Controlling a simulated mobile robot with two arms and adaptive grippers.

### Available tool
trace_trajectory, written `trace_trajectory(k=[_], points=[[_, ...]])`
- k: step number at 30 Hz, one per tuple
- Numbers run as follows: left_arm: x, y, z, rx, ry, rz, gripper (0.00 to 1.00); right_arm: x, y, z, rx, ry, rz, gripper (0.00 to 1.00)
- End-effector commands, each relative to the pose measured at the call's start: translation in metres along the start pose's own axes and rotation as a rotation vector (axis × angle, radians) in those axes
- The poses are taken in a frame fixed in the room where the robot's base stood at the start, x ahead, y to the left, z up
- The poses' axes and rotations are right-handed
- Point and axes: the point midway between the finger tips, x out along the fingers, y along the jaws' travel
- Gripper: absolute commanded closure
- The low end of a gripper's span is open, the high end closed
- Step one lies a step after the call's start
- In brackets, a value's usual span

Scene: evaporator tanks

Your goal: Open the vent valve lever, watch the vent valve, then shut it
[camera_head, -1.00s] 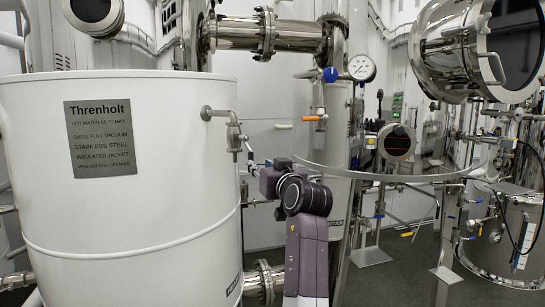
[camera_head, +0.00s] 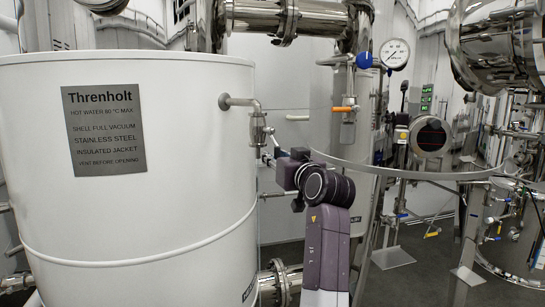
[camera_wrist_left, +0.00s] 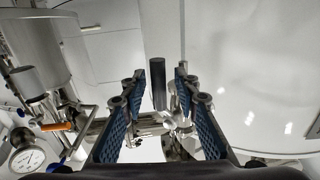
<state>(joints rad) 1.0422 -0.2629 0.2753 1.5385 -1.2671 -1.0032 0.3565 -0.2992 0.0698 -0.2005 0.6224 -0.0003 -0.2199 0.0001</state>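The vent valve (camera_head: 258,130) hangs from a bent pipe on the right side of the white Threnholt tank (camera_head: 150,215). My left gripper (camera_head: 270,160) is just below the valve, small and partly hidden by my own wrist. In the left wrist view, the left gripper (camera_wrist_left: 161,75) is open, with a blue-padded finger on each side. A dark cylindrical lever grip (camera_wrist_left: 158,85) shows between the fingers, with visible gaps on both sides. Metal valve parts (camera_wrist_left: 167,122) show below it. Contact is not visible. My right gripper is in neither view.
An orange-handled valve (camera_head: 345,109) and a pressure gauge (camera_head: 394,54) stand right of my arm; the gauge also shows in the left wrist view (camera_wrist_left: 27,159). A curved metal rail (camera_head: 400,172) passes behind my wrist. A flanged pipe (camera_head: 280,283) lies low beside the tank.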

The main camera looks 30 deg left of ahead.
Motion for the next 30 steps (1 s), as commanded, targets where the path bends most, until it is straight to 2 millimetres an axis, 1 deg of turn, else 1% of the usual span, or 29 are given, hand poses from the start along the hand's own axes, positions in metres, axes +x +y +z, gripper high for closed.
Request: trace_trajectory(k=[3, 4, 11, 17, 26, 30], points=[[0.000, 0.000, 0.000, 0.000, 0.001, 0.001, 0.72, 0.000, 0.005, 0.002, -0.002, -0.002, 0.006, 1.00], [0.000, 0.000, 0.000, 0.000, 0.001, 0.001, 0.74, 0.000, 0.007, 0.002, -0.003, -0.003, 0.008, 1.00], [0.000, 0.000, 0.000, 0.001, 0.000, 0.000, 0.99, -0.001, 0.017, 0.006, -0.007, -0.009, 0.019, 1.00], [0.001, 0.000, 0.000, 0.002, 0.000, -0.001, 1.00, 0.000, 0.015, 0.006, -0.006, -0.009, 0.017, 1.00], [0.001, -0.001, 0.001, 0.004, -0.002, -0.002, 1.00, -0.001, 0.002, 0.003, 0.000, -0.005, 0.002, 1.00], [0.002, -0.001, 0.001, 0.007, -0.004, -0.002, 1.00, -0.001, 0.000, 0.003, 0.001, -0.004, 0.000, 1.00]])
